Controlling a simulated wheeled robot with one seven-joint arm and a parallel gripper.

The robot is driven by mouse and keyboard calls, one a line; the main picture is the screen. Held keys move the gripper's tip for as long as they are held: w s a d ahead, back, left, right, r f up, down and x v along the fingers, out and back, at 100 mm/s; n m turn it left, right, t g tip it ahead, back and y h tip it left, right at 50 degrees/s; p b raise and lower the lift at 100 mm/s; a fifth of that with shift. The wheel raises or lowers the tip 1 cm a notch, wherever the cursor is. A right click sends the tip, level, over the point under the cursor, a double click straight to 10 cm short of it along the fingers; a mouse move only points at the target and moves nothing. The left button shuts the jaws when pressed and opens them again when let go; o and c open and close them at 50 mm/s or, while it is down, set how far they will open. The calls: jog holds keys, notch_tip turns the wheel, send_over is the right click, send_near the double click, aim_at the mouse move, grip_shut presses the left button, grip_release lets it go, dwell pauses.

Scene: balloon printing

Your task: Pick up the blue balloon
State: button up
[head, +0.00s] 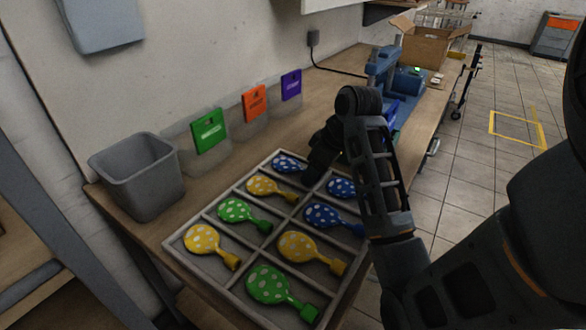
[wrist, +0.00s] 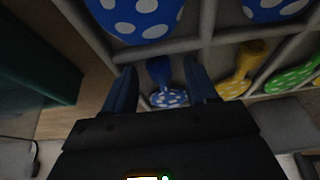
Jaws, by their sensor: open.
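A partitioned tray (head: 204,268) on the bench holds balloons with pale dots. One blue balloon (head: 287,163) lies in its far-left compartment. Two more blue balloons, one farther (head: 341,187) and one nearer (head: 322,215), lie in the right column, partly behind my arm. My gripper (head: 316,174) is low over the tray's far end, beside the far-left blue balloon. In the wrist view my gripper (wrist: 161,80) is open, with that balloon's neck (wrist: 159,70) between its fingers and its dotted body (wrist: 168,98) beyond, partly hidden by my gripper. Whether the fingers touch it is unclear.
Yellow (head: 265,185) and green (head: 236,210) balloons fill the other compartments, with dividers between. A grey bin (head: 138,178) stands left of the tray. Containers with green (head: 208,131), orange (head: 254,103) and purple (head: 291,85) labels line the wall. A blue machine (head: 382,65) stands behind my arm.

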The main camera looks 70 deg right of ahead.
jog(key=c, duration=0.9)
jog(key=shift+r, duration=0.1)
jog(key=shift+r, duration=0.3)
notch_tip(320, 180, up, 4)
jog(key=shift+d+r+p, duration=0.15)
jog(key=shift+p, duration=0.85)
jog(key=s+d+r+p, duration=0.1)
jog(key=s+d+r, duration=0.1)
jog(key=d, duration=0.1)
jog(key=s+d+r+p, duration=0.2)
jog(key=d, duration=0.1)
jog(key=s+d+r+p, duration=0.2)
jog(key=d, duration=0.1)
jog(key=shift+d, duration=0.35)
